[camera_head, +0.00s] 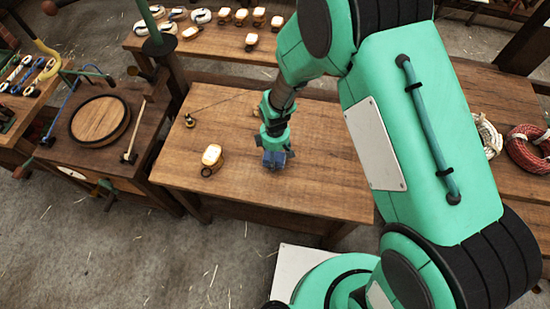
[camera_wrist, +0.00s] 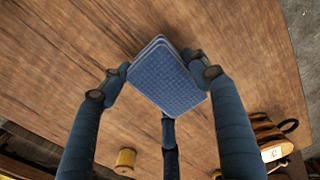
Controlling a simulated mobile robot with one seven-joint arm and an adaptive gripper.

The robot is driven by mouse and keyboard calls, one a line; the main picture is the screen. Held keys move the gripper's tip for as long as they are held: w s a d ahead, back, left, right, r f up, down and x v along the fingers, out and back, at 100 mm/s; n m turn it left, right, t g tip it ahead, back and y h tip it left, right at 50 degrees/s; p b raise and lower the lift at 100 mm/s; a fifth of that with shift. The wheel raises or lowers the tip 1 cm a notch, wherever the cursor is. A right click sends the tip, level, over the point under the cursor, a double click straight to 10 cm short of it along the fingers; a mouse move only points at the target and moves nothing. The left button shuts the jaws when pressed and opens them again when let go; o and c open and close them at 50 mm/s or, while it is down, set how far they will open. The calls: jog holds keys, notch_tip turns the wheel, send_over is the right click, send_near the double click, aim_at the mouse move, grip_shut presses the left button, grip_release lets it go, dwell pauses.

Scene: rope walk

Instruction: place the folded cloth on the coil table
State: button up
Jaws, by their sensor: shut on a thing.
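The folded cloth is a small blue checked bundle (camera_wrist: 168,82), held between the fingers of my gripper (camera_wrist: 160,88). In the head view my gripper (camera_head: 274,150) points down over the middle of the wooden centre table (camera_head: 330,170), with the blue cloth (camera_head: 271,162) at its tips. The cloth is at or just above the tabletop; I cannot tell whether it touches. A table with rope coils (camera_head: 512,182) stands at the right, partly hidden by my arm; it seems to be the coil table.
A white rope coil (camera_head: 488,138) and a red one (camera_head: 528,148) lie at the right. A back bench (camera_head: 235,42) holds several blocks.

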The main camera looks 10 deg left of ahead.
jog(key=shift+f, duration=0.95)
jog(key=shift+f, duration=0.1)
jog(key=o, duration=1.2)
jog(key=shift+c, duration=0.2)
notch_tip(320, 180, up, 12)
jog(key=shift+r+p, duration=0.1)
jog(key=shift+p, duration=0.7)
